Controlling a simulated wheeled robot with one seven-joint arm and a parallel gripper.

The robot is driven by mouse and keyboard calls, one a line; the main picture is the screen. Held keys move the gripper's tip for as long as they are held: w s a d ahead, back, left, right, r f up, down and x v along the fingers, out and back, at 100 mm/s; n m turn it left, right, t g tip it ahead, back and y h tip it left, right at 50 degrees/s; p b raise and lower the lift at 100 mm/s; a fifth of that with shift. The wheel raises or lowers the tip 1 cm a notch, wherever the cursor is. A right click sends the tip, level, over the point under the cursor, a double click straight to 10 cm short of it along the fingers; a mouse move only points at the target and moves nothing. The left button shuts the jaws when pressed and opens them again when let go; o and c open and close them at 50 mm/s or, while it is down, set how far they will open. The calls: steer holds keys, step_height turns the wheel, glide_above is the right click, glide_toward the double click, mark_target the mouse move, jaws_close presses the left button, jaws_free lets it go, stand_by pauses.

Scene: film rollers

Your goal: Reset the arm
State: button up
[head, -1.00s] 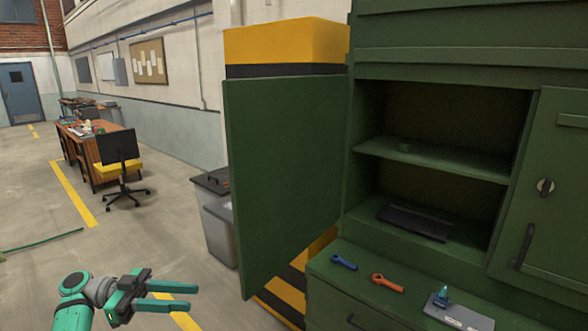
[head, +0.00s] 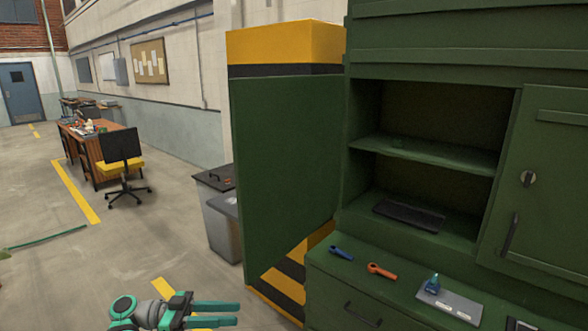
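My gripper (head: 232,313) is at the bottom of the head view, low in front of the green cabinet (head: 412,264) and to its left. Its two green fingers point right and are apart, with nothing between them. Part of my arm shows beside it, cut off by the bottom edge. The cabinet's left door (head: 285,165) stands open, and its right door (head: 550,190) also shows, with a black handle.
On the cabinet's ledge lie a blue wrench-like tool (head: 341,253), an orange one (head: 382,271) and a grey plate (head: 449,302) with a small blue bottle (head: 433,284). Grey bins (head: 222,222) stand left of the door. The floor further left is open, with a chair (head: 123,165) and desk (head: 90,150).

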steer(key=d+f+n+t+y, duration=0.3)
steer(key=d+f+n+t, duration=0.35)
steer(key=d+f, duration=1.7)
steer(key=s+d+f+n+t+y, duration=0.3)
steer(key=s+d+f+n+y, duration=0.2)
steer(key=s+d+f+n, duration=0.45)
steer(key=s+a+f+n+t+y, duration=0.1)
steer(key=s+a+y, duration=0.3)
steer(key=s, duration=0.7)
steer(key=s+a+n+t+y, duration=0.1)
steer(key=s+a+y, duration=0.3)
steer(key=s, duration=0.7)
steer(key=s+a+r+m+t+y, duration=0.1)
steer(key=s+a+r, duration=0.3)
steer(key=r, duration=0.5)
steer(key=s+a+r+m+t+y, duration=0.1)
steer(key=s+a+r, duration=0.2)
steer(key=s+r, duration=0.6)
steer(key=shift+s+a+r+m+t, duration=0.2)
steer(key=shift+s+a+m+t, duration=0.1)
steer(key=shift+a+t, duration=0.05)
